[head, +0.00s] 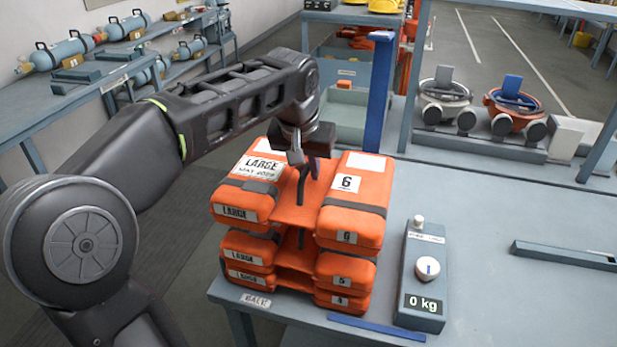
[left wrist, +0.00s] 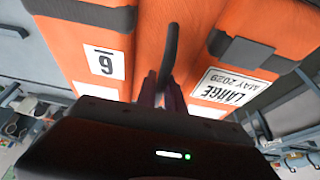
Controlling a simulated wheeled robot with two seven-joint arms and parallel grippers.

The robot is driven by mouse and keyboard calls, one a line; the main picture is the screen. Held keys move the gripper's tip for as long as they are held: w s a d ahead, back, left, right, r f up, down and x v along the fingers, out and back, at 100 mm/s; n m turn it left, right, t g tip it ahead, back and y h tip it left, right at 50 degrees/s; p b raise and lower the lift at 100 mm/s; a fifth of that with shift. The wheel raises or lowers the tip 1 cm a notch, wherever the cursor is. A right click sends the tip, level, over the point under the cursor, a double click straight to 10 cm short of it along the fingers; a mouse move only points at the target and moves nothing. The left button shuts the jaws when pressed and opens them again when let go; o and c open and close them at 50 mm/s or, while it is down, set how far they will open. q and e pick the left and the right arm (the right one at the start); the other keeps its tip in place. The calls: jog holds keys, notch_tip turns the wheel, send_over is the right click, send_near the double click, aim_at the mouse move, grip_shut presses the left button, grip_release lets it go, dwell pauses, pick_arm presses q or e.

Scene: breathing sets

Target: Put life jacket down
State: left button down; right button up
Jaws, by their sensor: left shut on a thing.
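An orange life jacket (head: 297,212), marked LARGE, MAY 2029 and 6, is on top of a stack of similar orange jackets. The jackets below (head: 343,268) carry the numbers 5 and 4. My left gripper (head: 305,175) comes down from above and is shut on the dark strap handle in the middle of the top jacket. In the left wrist view the fingers (left wrist: 167,95) close around this black handle (left wrist: 171,50), with the jacket (left wrist: 150,45) filling the upper part. I cannot tell whether the top jacket presses on the one below. My right gripper is not in view.
A scale box (head: 420,275) reading 0 kg stands right of the stack on the blue-grey table (head: 480,230). A blue post (head: 379,95) and two masks (head: 445,95) stand behind. Air cylinders (head: 68,55) lie on benches at the left.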

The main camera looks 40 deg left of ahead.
aim_at(309, 185)
pick_arm(q)
notch_tip(309, 185, down, 2)
jog(key=shift+f, duration=0.25)
jog(key=shift+f+b, duration=0.5)
jog(key=shift+f, duration=0.1)
jog(key=c, duration=1.5)
grip_release()
jog(key=shift+o, duration=0.2)
jog(key=shift+r, duration=0.1)
jog(key=shift+r+p, duration=0.65)
jog(key=shift+p, duration=0.05)
jog(key=v, duration=1.1)
jog(key=shift+s+d+r+b, duration=0.1)
jog(key=shift+s+r+b, duration=0.2)
jog(key=shift+b, duration=0.1)
